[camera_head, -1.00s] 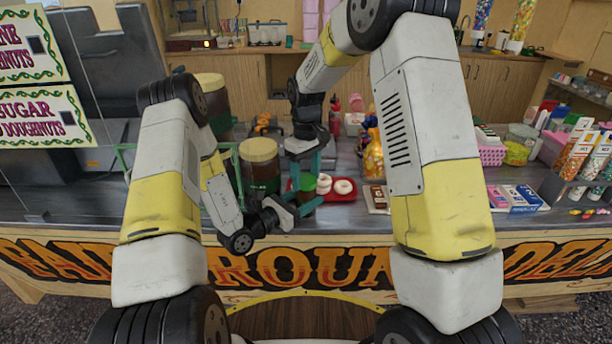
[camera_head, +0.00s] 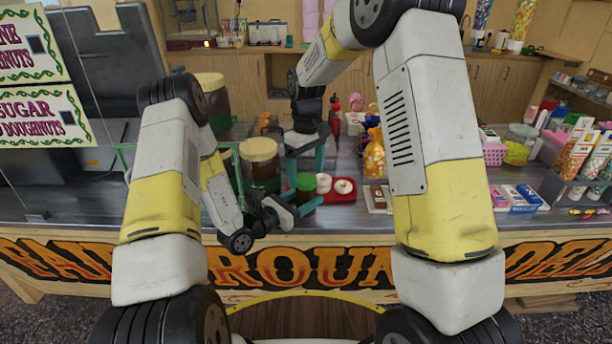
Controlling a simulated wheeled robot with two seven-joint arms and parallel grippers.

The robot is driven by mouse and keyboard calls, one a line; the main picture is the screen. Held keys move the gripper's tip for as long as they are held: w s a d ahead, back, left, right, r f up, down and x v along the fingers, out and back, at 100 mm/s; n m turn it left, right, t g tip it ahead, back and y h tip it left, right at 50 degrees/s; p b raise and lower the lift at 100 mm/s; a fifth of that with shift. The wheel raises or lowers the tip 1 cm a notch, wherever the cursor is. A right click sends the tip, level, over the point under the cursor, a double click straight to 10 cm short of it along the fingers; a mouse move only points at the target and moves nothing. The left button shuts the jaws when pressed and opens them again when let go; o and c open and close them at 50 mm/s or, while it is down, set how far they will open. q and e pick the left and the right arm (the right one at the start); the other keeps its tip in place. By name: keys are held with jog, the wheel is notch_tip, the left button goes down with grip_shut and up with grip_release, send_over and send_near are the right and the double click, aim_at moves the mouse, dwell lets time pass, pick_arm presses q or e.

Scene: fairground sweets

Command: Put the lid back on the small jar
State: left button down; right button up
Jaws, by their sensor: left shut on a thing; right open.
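The small jar (camera_head: 303,197) stands on the counter, dark-bodied and partly hidden by my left gripper. Its green lid (camera_head: 306,181) shows on top of it; whether it sits fully level I cannot tell. My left gripper (camera_head: 297,210) reaches in from the left, low, and is shut on the small jar with its teal fingers around the body. My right gripper (camera_head: 305,163) points down above and behind the lid. Its teal fingers are spread apart, with nothing seen between them.
A large jar with a cream lid (camera_head: 259,150) stands close left of the small jar. A red tray (camera_head: 340,197) with white doughnuts lies close on the right. An orange-filled bag (camera_head: 374,158) and small boxes (camera_head: 378,199) stand farther right, by my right arm.

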aim_at(298, 201)
notch_tip(298, 201, up, 10)
jog(key=shift+r, duration=0.2)
pick_arm(q)
jog(key=shift+c, duration=2.2)
grip_release()
jog(key=v, duration=0.8)
jog(key=shift+d, duration=0.1)
